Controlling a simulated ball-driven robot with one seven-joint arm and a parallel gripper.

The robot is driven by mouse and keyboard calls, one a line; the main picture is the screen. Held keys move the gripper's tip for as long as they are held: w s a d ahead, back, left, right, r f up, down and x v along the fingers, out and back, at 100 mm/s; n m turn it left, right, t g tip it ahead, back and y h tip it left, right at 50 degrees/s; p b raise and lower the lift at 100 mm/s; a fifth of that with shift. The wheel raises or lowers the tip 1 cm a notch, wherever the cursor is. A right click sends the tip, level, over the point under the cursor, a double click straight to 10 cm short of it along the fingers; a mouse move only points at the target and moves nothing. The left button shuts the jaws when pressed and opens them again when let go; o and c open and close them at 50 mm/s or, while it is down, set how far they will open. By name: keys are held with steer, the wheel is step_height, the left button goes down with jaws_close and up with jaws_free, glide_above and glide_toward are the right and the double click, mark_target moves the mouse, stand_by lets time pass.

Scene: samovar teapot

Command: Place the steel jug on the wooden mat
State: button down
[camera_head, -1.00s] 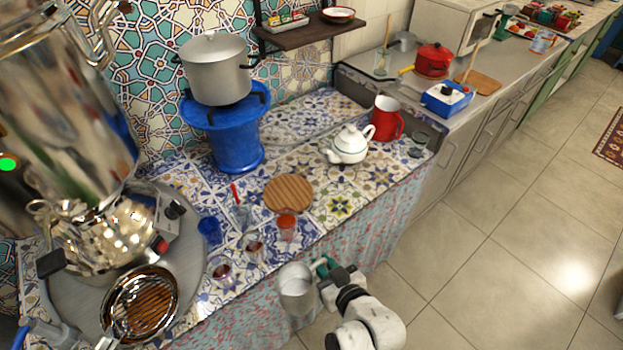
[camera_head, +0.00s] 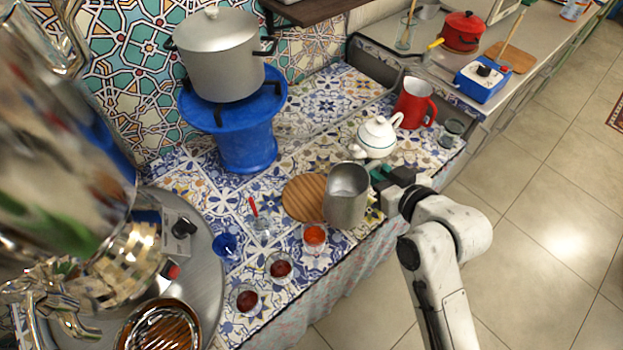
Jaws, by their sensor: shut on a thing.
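The steel jug (camera_head: 345,203) is a plain grey metal cup, upright, in the middle of the head view. My gripper (camera_head: 378,186) is shut on its right side. The jug appears over the right edge of the round wooden mat (camera_head: 300,197) and hides part of it. The mat lies flat on the tiled counter. I cannot tell whether the jug touches the mat or hangs above it.
A white teapot (camera_head: 377,137) stands just behind the jug, with a red pitcher (camera_head: 413,101) further right. Glasses with red contents, one of them (camera_head: 314,236), stand in front of the mat. A blue stand (camera_head: 246,145) bears a steel pot (camera_head: 222,62). A large samovar (camera_head: 60,150) fills the left.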

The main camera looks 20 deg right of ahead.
mark_target(360, 188)
steer(key=shift+w+a+f+p, duration=0.25)
steer(key=shift+w+a+f, duration=0.1)
steer(key=shift+w+f, duration=1.85)
steer(key=shift+w+a+f+p, duration=0.25)
steer(key=shift+w+a+f, duration=0.1)
steer(key=shift+w+f, duration=1.8)
steer(key=shift+w+a+f+p, duration=0.25)
steer(key=shift+w+a+f, duration=0.1)
steer(key=shift+w+f, duration=1.8)
steer(key=c, duration=1.1)
jaws_free()
steer(key=shift+w+r, duration=0.15)
steer(key=v, duration=1.2)
steer(key=shift+b, duration=0.4)
steer(key=shift+a, duration=0.1)
